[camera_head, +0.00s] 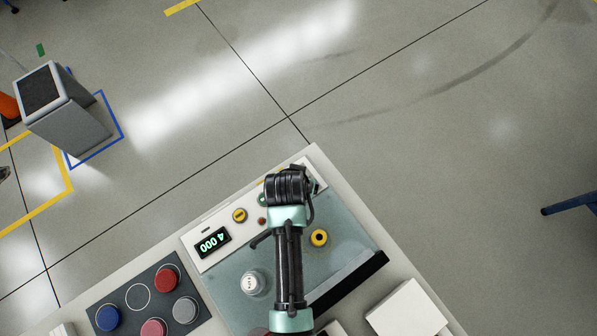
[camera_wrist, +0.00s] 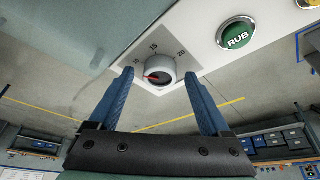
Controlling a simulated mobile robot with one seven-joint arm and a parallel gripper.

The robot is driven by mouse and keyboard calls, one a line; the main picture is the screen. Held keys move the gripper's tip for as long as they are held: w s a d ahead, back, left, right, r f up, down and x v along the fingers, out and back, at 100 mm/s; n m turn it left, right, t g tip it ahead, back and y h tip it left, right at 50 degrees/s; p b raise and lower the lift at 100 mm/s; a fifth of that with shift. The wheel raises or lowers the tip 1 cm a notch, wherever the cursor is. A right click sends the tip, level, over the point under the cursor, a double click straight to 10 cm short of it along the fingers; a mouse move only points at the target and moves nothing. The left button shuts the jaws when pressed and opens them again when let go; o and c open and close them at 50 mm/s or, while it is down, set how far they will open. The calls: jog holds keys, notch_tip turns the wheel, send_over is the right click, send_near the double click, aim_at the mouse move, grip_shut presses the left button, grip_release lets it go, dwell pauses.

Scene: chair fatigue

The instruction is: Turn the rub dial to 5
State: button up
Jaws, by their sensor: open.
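The rub dial (camera_wrist: 160,70) is a round pale knob with a dark face and a red pointer on a white panel. Its pointer faces left in the wrist view. The printed marks 15 and 20 are above it, with another mark at upper left that is hard to read. My gripper (camera_wrist: 159,76) is open, its blue fingers on either side of the dial. I cannot tell whether they touch it. A green button marked RUB (camera_wrist: 236,36) is right of the dial. In the head view my arm hides the dial.
The head view shows the console (camera_head: 155,248) with a green digital display (camera_head: 213,242), a yellow button (camera_head: 239,215), a black-and-yellow knob (camera_head: 319,238) and a white knob (camera_head: 252,283). A button box (camera_head: 128,276) is at lower left. Open floor is beyond.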

grip_shut()
dwell(0.3)
jog(key=shift+n, duration=0.3)
jog(key=shift+d+r+n+y+p, duration=0.1)
jog(key=shift+n+y+p, duration=0.45)
jog(key=shift+n, duration=0.45)
jog(key=n+y, duration=0.1)
jog(key=n, duration=0.1)
jog(key=shift+d+n+p, duration=0.1)
jog(key=shift+n+p, duration=0.2)
jog(key=shift+p, duration=0.05)
jog(key=n+y, duration=0.1)
jog(key=n, duration=0.2)
jog(key=shift+n, duration=0.3)
jog(key=shift+w+d+n+g+y+b, duration=0.1)
jog(key=shift+n+g+y+b, duration=0.5)
jog(key=shift+n, duration=0.9)
